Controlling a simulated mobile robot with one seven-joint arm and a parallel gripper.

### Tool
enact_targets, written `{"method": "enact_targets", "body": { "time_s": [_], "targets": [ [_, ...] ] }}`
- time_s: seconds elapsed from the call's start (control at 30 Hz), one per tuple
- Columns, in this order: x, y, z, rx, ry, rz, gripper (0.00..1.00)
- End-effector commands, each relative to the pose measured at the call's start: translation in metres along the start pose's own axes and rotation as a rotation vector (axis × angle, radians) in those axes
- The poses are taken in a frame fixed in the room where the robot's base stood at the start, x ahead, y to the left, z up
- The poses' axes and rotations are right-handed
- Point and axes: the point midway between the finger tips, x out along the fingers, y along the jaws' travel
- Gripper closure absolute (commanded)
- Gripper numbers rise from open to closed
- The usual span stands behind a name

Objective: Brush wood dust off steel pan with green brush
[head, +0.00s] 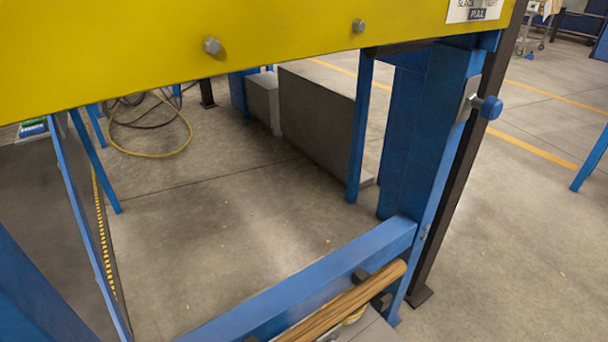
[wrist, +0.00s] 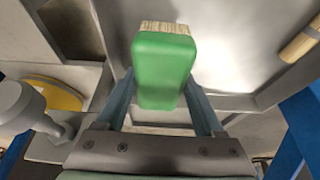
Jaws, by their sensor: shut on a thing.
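The green brush (wrist: 163,68) is between the two fingers of my gripper (wrist: 160,95) in the wrist view. My gripper is shut on it. Its pale bristles (wrist: 165,28) point toward the top of the picture, away from my palm. Behind the brush is a bright grey metal surface with raised edges, which looks like the steel pan (wrist: 240,50). I cannot tell whether the bristles touch it. No wood dust can be clearly made out on it. Neither the brush nor my gripper shows in the head view.
A turned wood piece (head: 345,303) lies by the blue crossbar (head: 340,258) in the head view; a wooden end (wrist: 302,40) shows in the wrist view. A yellow panel (head: 200,50) spans the top. Beyond the blue frame, much floor (head: 240,210) is clear.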

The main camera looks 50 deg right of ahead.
Motion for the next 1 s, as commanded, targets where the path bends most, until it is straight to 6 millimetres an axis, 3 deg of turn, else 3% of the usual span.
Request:
{"method": "enact_targets", "body": {
  "time_s": [0.5,1.0],
  "targets": [
    [-0.051,-0.001,-0.021,-0.001,-0.001,-0.002,0.75],
    [-0.059,-0.001,-0.025,-0.001,0.000,-0.001,0.75]
  ]
}}
